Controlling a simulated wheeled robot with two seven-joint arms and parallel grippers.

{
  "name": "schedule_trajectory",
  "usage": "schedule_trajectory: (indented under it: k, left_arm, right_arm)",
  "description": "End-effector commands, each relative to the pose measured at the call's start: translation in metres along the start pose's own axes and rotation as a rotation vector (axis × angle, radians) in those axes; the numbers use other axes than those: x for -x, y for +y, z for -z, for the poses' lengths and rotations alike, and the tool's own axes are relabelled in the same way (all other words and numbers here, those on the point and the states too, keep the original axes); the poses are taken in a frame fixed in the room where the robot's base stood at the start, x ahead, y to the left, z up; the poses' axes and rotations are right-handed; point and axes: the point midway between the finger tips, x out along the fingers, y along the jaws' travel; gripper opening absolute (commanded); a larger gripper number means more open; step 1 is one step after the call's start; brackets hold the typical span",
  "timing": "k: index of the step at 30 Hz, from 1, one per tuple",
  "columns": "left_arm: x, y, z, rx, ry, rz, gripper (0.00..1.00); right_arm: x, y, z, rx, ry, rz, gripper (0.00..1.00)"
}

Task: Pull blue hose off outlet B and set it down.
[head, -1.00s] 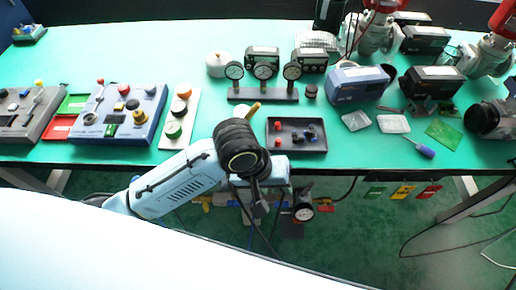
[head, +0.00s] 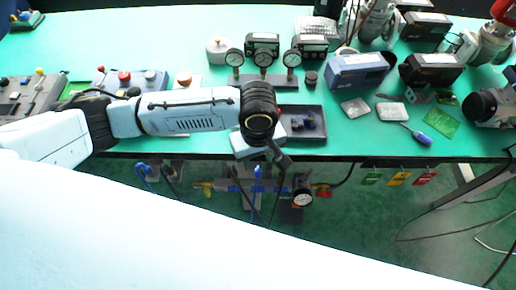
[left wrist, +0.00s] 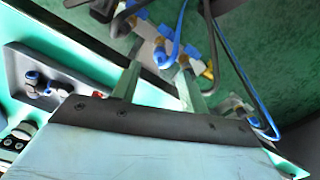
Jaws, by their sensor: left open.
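My left gripper (head: 284,160) hangs at the table's front edge in the head view. In the left wrist view the left gripper (left wrist: 157,78) is open, its two fingers apart with nothing held between them. A blue hose (left wrist: 180,28) curves down to blue fittings just beyond the fingertips. The fittings sit on a manifold (left wrist: 148,32) below the table. In the head view, blue hose (head: 256,182) shows at the manifold, partly hidden by my arm. I cannot read which outlet is B. My right gripper is not in view.
A dark tray (head: 312,136) with small fittings lies near the table edge. A round gauge (head: 303,197) hangs below. A second blue hose (left wrist: 245,85) and dark hoses run close by at the right of the wrist view. A screwdriver (head: 420,137) lies farther right.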

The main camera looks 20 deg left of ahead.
Motion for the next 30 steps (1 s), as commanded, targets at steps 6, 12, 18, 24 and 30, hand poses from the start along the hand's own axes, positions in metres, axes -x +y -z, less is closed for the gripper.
schedule_trajectory:
  k: [6,12,18,24,30]
  left_arm:
    - [-0.043,0.0,0.0,-0.001,0.001,0.002,0.44]
    - [-0.065,0.0,0.0,-0.002,0.0,0.0,0.44]
    - [-0.071,0.0,0.0,-0.002,0.001,-0.002,0.44]
    - [-0.071,0.001,0.0,-0.003,0.001,-0.002,0.44]
    - [-0.071,0.001,0.0,-0.003,0.001,-0.002,0.19]
  right_arm:
    - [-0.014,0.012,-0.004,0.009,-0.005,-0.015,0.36]
    - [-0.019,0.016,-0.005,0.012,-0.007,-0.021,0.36]
    - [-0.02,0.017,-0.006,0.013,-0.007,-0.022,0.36]
    - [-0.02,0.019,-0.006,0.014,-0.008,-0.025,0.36]
    - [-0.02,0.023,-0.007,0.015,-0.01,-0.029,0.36]
